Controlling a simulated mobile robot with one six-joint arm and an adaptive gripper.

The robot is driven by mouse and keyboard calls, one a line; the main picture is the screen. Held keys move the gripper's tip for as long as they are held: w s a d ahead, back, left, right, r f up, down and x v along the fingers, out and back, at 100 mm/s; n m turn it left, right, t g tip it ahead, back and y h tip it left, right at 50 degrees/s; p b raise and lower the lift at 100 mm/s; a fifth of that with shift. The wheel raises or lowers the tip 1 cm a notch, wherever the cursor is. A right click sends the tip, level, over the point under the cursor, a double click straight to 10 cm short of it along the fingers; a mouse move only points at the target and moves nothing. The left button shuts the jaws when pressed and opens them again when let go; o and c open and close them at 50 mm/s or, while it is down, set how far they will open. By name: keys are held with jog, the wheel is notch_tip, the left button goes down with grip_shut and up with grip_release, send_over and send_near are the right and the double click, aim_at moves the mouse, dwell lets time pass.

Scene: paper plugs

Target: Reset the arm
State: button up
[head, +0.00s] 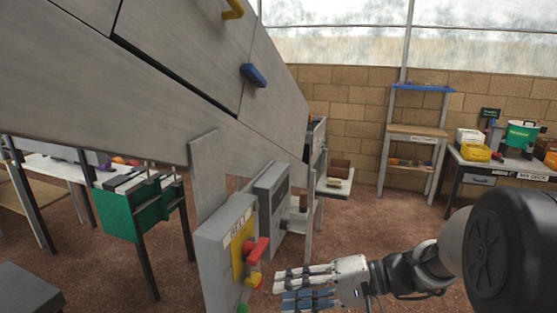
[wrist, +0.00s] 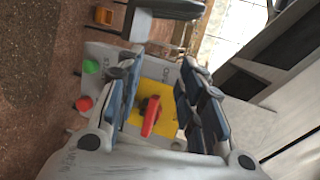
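My gripper (head: 280,286) is at the lower middle of the head view, to the right of and a little below a red handle (head: 257,249) on a grey switch box (head: 211,262). In the wrist view my gripper (wrist: 160,68) is open, its two fingers apart with nothing held between them. The red handle (wrist: 151,117) shows in the gap between the fingers, in front of a yellow plate (wrist: 158,96). It looks apart from the fingers, though the exact distance cannot be told.
A large grey sloped machine (head: 165,60) hangs over the box, with a blue handle (head: 254,75). A second grey box (head: 272,195) stands behind. A green unit (head: 130,213) is at left, shelves (head: 416,131) and a workbench (head: 505,172) at right. The brown floor between is open.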

jog(key=s+a+n+g+h, duration=0.15)
jog(key=s+h, duration=0.25)
jog(key=s, duration=0.4)
jog(key=s+d+r+t+h, duration=0.1)
jog(key=s+d+t+h, duration=0.3)
jog(key=s+d+h, duration=0.6)
jog(key=shift+s+d+t+h, duration=0.3)
jog(key=shift+s+d+t, duration=0.05)
jog(key=shift+s+d, duration=0.8)
